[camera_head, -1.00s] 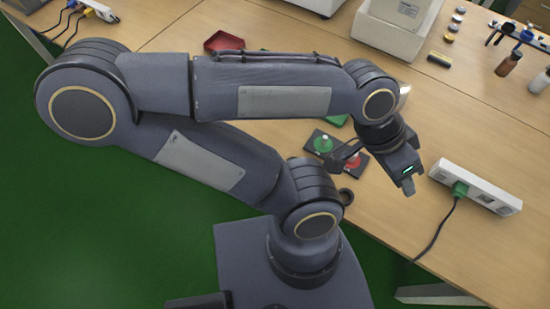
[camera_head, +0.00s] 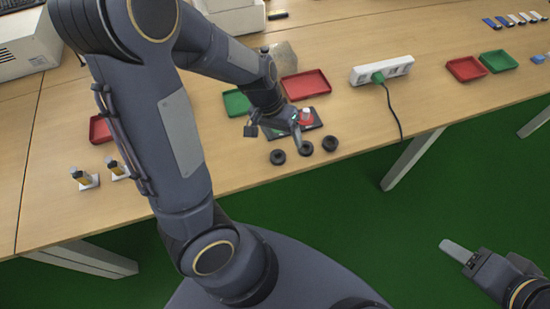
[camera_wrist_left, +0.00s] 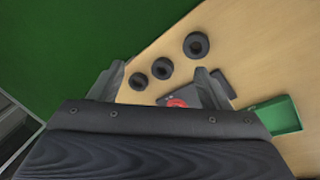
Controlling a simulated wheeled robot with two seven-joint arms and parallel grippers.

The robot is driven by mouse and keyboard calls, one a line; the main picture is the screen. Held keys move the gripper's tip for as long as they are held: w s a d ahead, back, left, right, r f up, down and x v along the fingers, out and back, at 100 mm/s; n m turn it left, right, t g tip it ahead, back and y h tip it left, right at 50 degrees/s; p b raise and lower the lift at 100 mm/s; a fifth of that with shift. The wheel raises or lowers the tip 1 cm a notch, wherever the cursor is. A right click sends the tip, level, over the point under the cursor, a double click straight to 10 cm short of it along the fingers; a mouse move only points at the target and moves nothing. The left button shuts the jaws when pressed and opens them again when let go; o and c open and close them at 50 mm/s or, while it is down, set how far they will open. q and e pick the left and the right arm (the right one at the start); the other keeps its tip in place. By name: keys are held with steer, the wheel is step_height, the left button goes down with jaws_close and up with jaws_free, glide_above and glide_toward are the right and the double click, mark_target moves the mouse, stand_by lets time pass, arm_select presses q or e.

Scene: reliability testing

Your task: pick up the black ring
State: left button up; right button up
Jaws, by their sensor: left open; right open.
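Three black rings lie on the wooden table near its front edge: a left ring (camera_head: 278,157), a middle ring (camera_head: 306,148) and a right ring (camera_head: 330,143). They also show in the left wrist view as a small ring (camera_wrist_left: 138,81), another (camera_wrist_left: 161,68) and a larger-looking one (camera_wrist_left: 196,45). My left gripper (camera_head: 275,136) is open and empty, just behind the left and middle rings, over a dark plate (camera_head: 316,123) with a red knob (camera_head: 306,116). In the left wrist view its fingers (camera_wrist_left: 162,80) spread wide. My right gripper (camera_head: 464,254) is open, low over the green floor, away from the table.
A green tray (camera_head: 236,102) and red tray (camera_head: 306,85) stand behind. A white power strip (camera_head: 382,70) with a green plug and a hanging cable is to the right. Small yellow-and-black items (camera_head: 84,179) stand at left. Bare table lies right of the rings.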

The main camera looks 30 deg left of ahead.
mark_target(279, 158)
arm_select(q)
steer(key=w+a+f+y, duration=0.1)
steer(key=f, duration=0.4)
steer(key=w+f+m+y, duration=0.1)
steer(key=f, duration=0.4)
steer(key=w+a+f+g+y, duration=0.1)
steer(key=f, duration=0.4)
steer(key=shift+w+a+f, duration=0.25)
steer(key=shift+a+f, duration=0.1)
steer(key=c, duration=1.1)
steer(key=shift+o, duration=0.2)
steer(key=shift+r, duration=0.15)
